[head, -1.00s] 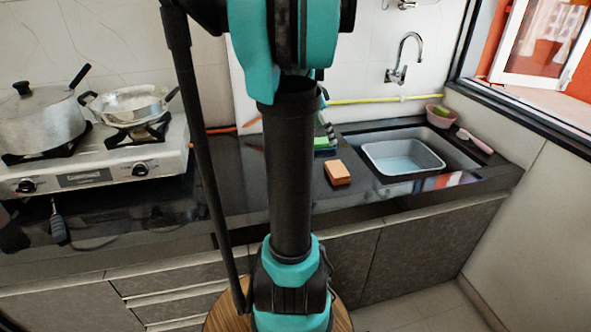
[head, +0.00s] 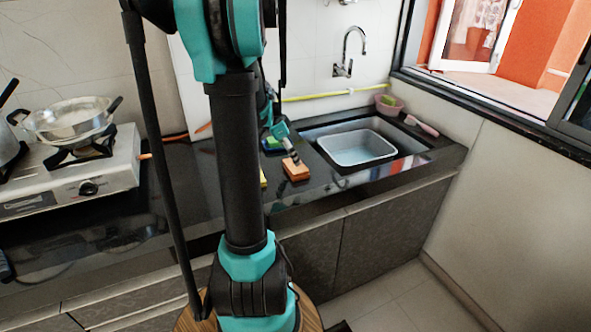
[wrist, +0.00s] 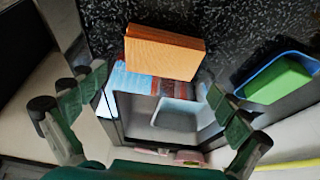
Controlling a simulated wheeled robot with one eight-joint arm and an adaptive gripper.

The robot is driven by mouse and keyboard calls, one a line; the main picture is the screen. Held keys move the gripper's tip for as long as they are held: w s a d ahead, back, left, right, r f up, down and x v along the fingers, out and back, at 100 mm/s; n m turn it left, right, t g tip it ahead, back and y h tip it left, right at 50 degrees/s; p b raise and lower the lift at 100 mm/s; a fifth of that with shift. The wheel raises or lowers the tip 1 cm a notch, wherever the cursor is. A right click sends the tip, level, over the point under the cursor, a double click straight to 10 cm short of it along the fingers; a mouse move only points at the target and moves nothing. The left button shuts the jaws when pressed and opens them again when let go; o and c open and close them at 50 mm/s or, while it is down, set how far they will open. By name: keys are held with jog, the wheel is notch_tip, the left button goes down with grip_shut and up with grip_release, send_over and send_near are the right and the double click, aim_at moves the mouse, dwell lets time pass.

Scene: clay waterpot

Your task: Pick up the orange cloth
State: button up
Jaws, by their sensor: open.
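The orange cloth (head: 296,170) is a folded, block-like piece lying on the dark counter, left of the sink. In the wrist view the orange cloth (wrist: 163,52) is beyond my fingertips, near the upper middle. My gripper (wrist: 157,85) is open, one finger on each side of the picture, with nothing between them. In the head view my gripper (head: 287,148) is just above and behind the cloth, partly hidden by my arm. I cannot tell how large the gap to the cloth is.
A green sponge (wrist: 280,80) in a blue holder lies close by, right of the cloth in the wrist view. The sink holds a grey basin (head: 358,147). A stove with a pan (head: 70,120) stands at the left, and a tap (head: 347,52) rises behind the sink.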

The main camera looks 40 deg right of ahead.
jog(key=shift+x, duration=2.6)
jog(key=shift+w+a+f, duration=0.1)
jog(key=shift+w+a, duration=0.05)
jog(key=shift+a, duration=0.05)
jog(key=shift+c, duration=0.6)
jog(key=c, duration=0.6)
notch_tip(320, 180, up, 20)
jog(key=shift+r, duration=0.1)
